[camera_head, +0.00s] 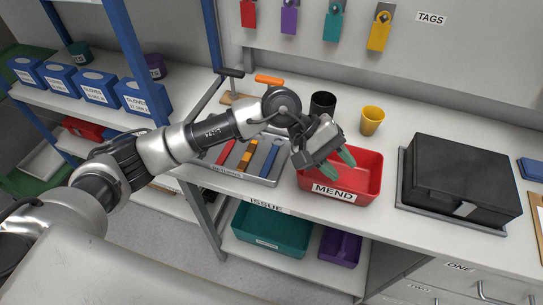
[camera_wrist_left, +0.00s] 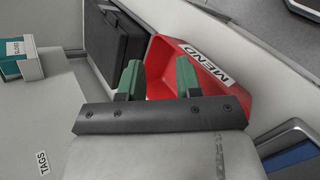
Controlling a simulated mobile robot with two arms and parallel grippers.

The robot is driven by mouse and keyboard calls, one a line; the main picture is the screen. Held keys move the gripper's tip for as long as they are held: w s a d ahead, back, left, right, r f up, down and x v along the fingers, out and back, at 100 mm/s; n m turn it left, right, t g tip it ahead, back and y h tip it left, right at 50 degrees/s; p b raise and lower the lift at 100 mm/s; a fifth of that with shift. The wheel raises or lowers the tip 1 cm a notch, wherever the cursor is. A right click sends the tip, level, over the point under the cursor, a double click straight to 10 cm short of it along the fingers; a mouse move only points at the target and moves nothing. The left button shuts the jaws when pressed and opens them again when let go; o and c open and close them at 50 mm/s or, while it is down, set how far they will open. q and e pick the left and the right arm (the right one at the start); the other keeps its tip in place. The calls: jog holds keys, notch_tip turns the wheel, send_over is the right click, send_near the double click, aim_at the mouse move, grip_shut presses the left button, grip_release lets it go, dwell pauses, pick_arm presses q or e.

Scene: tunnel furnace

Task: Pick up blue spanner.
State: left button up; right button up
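A blue spanner (camera_head: 269,158) lies at the right end of a grey tool tray (camera_head: 257,179) on the bench. In the left wrist view a blue piece (camera_wrist_left: 291,156) shows in a grey tray at the lower right corner, probably the same spanner. My left gripper (camera_head: 340,164) is over the red MEND bin (camera_head: 364,190), right of the spanner and apart from it. Its two green fingers are spread with nothing between them, as the left wrist view shows (camera_wrist_left: 157,78). The forearm and wrist pass over and behind the tray. My right gripper is not in view.
The tray also holds a red tool (camera_head: 226,152) and an orange-yellow tool (camera_head: 247,155). A black cup (camera_head: 322,104) and a yellow cup (camera_head: 372,121) stand behind the bin. A black case (camera_head: 462,178) sits to the right. A blue shelf post (camera_head: 211,35) rises behind my arm.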

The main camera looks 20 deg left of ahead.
pick_arm(q)
jog(key=w+a+f+m+t+y, duration=0.1)
jog(key=w+a+m+y, duration=0.15)
jog(key=a, duration=0.25)
jog(key=w+a+f+m+y, duration=0.1)
jog(key=w+a+y, duration=0.2)
jog(key=a+y, duration=0.15)
jog(key=m+y+p, duration=0.1)
jog(key=y, duration=0.2)
send_over(271, 156)
notch_tip(271, 156, down, 4)
jog(key=shift+d+r+t, duration=0.1)
jog(key=shift+t, duration=0.2)
jog(key=shift+s+f+p, duration=0.1)
jog(key=shift+f+p, duration=0.3)
jog(key=shift+f, duration=0.15)
notch_tip(271, 156, down, 4)
jog(key=shift+r+p, duration=0.15)
jog(key=shift+p, duration=0.55)
jog(key=shift+f, duration=0.4)
grip_shut()
